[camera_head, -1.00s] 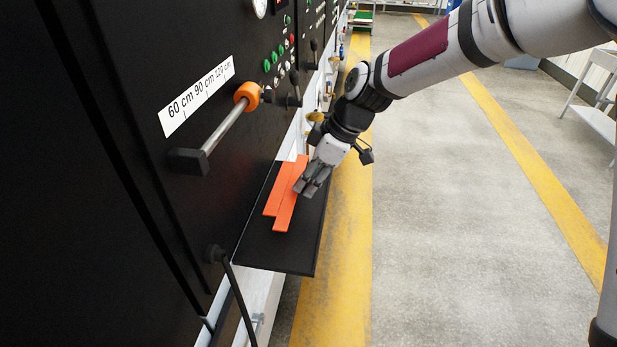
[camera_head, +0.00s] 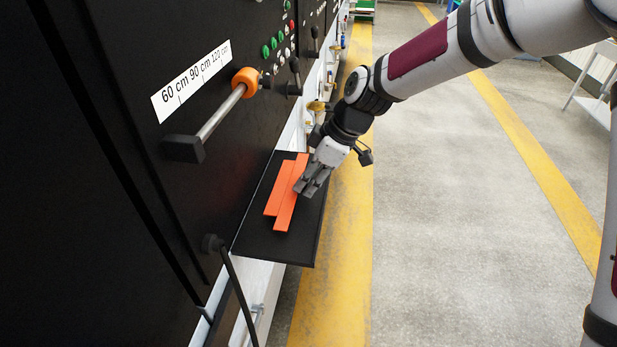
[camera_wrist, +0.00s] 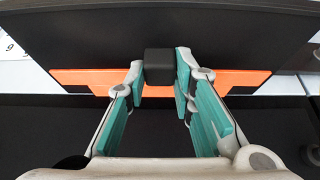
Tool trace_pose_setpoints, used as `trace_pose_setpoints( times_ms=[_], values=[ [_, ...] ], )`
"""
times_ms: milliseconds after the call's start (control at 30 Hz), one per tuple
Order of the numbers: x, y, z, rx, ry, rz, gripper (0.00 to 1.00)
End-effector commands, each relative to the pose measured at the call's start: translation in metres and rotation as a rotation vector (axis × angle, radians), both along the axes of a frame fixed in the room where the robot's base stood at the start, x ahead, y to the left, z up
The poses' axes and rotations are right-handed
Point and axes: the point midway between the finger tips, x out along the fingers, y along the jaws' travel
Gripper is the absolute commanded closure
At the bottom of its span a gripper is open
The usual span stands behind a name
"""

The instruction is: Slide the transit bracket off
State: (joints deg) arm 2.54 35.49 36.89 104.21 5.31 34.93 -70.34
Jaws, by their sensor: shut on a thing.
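The transit bracket (camera_head: 285,195) looks like two flat orange strips, side by side and offset. It lies on a black shelf (camera_head: 268,243) that juts from the machine front. In the wrist view its orange bar (camera_wrist: 245,81) runs crosswise, with a black block (camera_wrist: 160,66) standing at its middle. My gripper (camera_head: 302,190) reaches down at the bracket's right side. In the wrist view its teal-padded fingers (camera_wrist: 160,88) are on both sides of the black block and shut on it. The fingers hide part of the bracket.
The black machine front stands close on the left, with a metal bar with an orange collar (camera_head: 246,80), a scale label (camera_head: 192,80) and a lower black lever (camera_head: 238,290). The floor to the right is open, with yellow lines.

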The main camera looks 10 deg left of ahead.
Motion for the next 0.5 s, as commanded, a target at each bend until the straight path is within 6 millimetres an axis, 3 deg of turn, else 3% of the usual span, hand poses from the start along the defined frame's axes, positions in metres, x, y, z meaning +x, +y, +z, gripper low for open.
trace_pose_setpoints(
  times_ms=[500],
  values=[
    [0.000, 0.000, -0.014, 0.000, 0.001, 0.000, 1.00]
  ],
)
